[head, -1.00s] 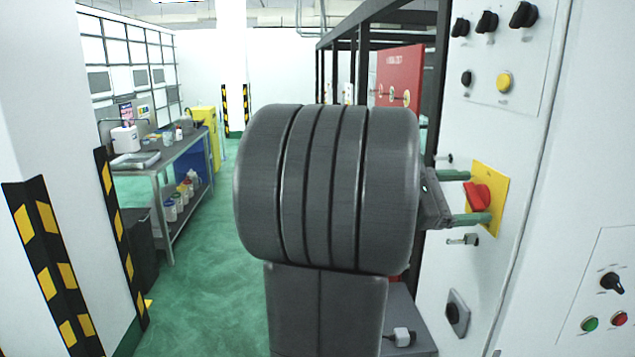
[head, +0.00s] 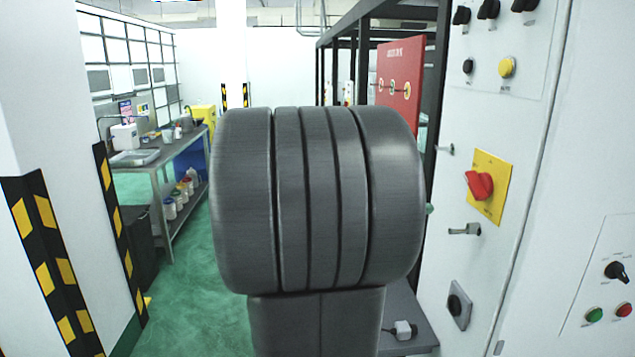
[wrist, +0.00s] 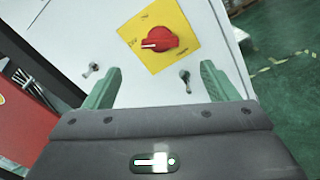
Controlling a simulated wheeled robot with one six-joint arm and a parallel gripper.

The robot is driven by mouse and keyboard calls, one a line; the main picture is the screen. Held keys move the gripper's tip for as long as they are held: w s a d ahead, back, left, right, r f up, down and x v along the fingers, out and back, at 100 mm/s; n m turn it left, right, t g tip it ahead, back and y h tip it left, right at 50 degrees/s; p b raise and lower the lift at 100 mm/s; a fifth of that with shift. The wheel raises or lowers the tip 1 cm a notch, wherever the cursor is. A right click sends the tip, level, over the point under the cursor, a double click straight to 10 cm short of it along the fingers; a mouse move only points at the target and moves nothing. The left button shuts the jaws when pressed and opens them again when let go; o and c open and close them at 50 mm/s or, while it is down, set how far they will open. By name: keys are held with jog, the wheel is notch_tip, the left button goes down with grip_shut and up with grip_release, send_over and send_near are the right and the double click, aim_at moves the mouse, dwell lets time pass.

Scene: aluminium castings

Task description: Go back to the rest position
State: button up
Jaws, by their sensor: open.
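My gripper (wrist: 158,88) shows in the wrist view with its two green fingers wide apart and nothing between them. A red rotary switch (wrist: 159,40) on a yellow plate (wrist: 185,28) lies beyond the fingertips, apart from them. In the head view the red switch (head: 479,185) and its yellow plate (head: 494,207) are in full view on the white cabinet. My dark arm link fills the middle of the head view and hides nearly all of my gripper; only a small green tip shows at its right edge.
The white cabinet (head: 535,150) stands close on the right, with knobs, buttons and small key-like handles. A red panel (head: 400,80) stands behind. A workbench (head: 160,160) with containers is on the left, near a striped pillar (head: 45,260). Green floor between is clear.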

aim_at(471, 186)
jog(key=d, duration=0.4)
jog(key=d+p, duration=0.1)
jog(key=d, duration=0.2)
jog(key=d+p, duration=0.1)
jog(key=d, duration=0.3)
jog(key=shift+w+d, duration=0.35)
jog(key=shift+w, duration=0.05)
jog(key=shift+f+m+b, duration=0.2)
jog(key=shift+m+b, duration=0.1)
jog(key=shift+m, duration=0.2)
jog(key=shift+a+m+b, duration=0.2)
jog(key=shift+m+b, duration=0.2)
jog(key=shift+m, duration=0.6)
jog(key=shift+a+r, duration=0.1)
jog(key=shift+a, duration=0.15)
jog(key=a+m+b, duration=0.2)
jog(key=a+b, duration=0.2)
jog(key=a, duration=0.9)
jog(key=shift+s, duration=0.25)
